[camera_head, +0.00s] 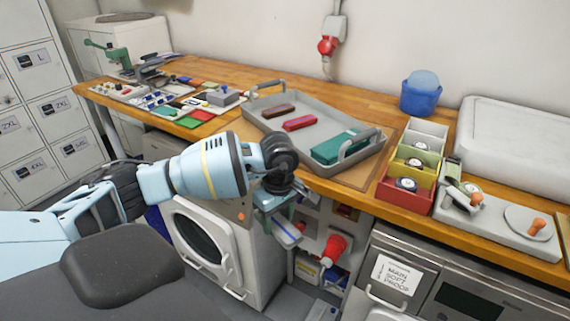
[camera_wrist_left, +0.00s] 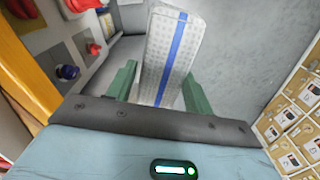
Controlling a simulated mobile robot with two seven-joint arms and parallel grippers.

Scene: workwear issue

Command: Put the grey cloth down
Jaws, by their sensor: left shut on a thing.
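The grey cloth (camera_wrist_left: 172,52) is a folded, pale dotted piece with a blue stripe along it. In the left wrist view it stands between the two green fingers of my left gripper (camera_wrist_left: 160,88), which is shut on it. In the head view my left gripper (camera_head: 282,216) hangs in front of the worktop's front edge, and a small part of the cloth (camera_head: 288,236) shows below it. The cloth is held in the air, apart from the worktop. My right gripper is not in view.
A white front-loading machine (camera_head: 256,250) and a red nozzle-like object (camera_head: 334,247) are below.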

